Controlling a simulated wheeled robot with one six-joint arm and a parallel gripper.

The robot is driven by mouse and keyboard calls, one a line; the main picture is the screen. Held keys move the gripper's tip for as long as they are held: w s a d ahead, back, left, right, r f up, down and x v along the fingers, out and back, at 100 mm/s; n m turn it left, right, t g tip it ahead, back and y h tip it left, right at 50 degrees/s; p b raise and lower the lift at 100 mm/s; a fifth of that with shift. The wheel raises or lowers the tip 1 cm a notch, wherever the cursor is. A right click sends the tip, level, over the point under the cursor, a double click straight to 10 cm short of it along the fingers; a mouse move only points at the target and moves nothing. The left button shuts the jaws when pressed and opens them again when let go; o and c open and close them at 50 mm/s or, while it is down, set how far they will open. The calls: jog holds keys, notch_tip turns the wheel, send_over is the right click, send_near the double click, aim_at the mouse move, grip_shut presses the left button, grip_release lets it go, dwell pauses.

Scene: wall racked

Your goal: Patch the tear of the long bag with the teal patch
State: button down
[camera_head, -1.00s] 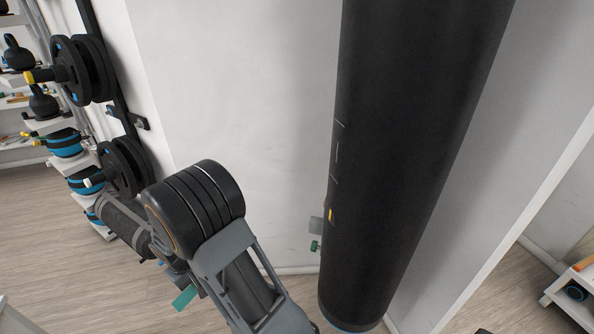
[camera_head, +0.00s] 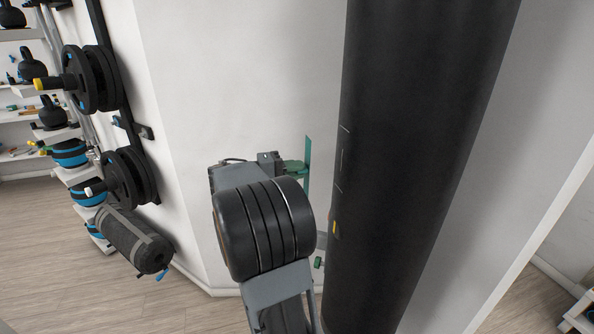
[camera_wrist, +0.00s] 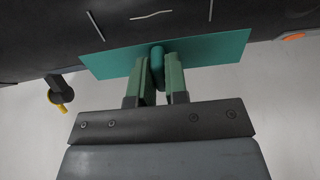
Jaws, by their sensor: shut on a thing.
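The long bag (camera_head: 420,150) is a tall black cylinder hanging right of centre in the head view. Pale marks show along its left side, and a small yellow mark sits lower down. In the wrist view the black bag surface (camera_wrist: 225,10) fills the top, with thin pale lines on it. My gripper (camera_wrist: 158,75) is shut on the teal patch (camera_wrist: 205,50) by a rounded tab at its middle. The flat patch lies close in front of the bag; I cannot tell whether it touches. In the head view the patch (camera_head: 308,155) shows edge-on, just left of the bag.
A weight rack (camera_head: 105,100) with plates and kettlebells stands at the left. A dark rolled mat (camera_head: 125,240) with straps is near it. The white wall (camera_head: 210,60) is behind my arm. Wooden floor (camera_head: 50,280) is clear at lower left.

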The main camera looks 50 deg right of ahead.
aim_at(342, 160)
jog(key=shift+s+d+r, duration=0.1)
jog(key=shift+s+r, duration=0.15)
jog(key=shift+r, duration=0.3)
jog(key=shift+f, duration=0.1)
jog(key=shift+b+x, duration=1.1)
jog(key=shift+x, duration=2.9)
jog(key=shift+s, duration=0.3)
jog(key=c, duration=1.1)
grip_release()
jog(key=shift+o, duration=0.2)
